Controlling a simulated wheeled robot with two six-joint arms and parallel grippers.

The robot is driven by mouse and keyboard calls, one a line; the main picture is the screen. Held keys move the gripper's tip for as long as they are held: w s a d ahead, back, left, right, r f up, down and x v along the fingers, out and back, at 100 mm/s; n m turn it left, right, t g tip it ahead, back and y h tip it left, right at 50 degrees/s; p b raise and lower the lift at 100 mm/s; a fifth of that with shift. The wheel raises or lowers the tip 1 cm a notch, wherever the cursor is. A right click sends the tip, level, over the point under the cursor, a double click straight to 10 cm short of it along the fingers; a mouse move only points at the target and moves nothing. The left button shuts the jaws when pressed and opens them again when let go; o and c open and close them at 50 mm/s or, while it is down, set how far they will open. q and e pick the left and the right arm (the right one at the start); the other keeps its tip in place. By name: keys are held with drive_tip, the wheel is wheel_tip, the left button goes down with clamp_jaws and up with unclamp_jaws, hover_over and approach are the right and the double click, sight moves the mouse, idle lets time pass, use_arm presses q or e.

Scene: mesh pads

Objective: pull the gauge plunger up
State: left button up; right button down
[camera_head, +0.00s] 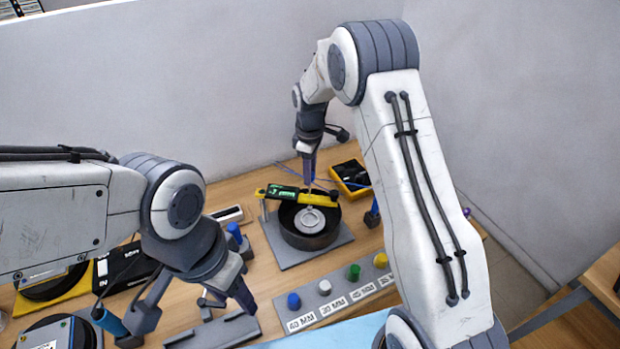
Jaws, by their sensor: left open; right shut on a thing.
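The gauge (283,193) is a yellow bar with a green display, lying across the top of a dark round pot (291,232). A pale round disc (310,220) shows inside the pot below it. My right gripper (309,181) points down at the gauge's middle and is shut on the slim plunger there; the fingers mostly hide the plunger. My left gripper (192,318) is open and empty at the lower left, apart from the gauge.
The pot stands on a grey plate (287,258). A yellow bin (350,178) is behind it at the right. In front is a labelled strip (343,302) with several coloured knobs. Grey blocks, a black box (124,268) and round devices crowd the left.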

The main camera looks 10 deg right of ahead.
drive_tip(key=shift+w+r, duration=0.15)
drive_tip(key=shift+r, duration=0.3)
drive_tip(key=c, duration=0.5)
unclamp_jaws()
drive_tip(key=shift+r+b, duration=0.35)
wheel_tip(320, 180, up, 10)
drive_tip(key=b, duration=0.2)
drive_tip(key=shift+f+b, duration=0.15)
drive_tip(key=shift+b, duration=0.25)
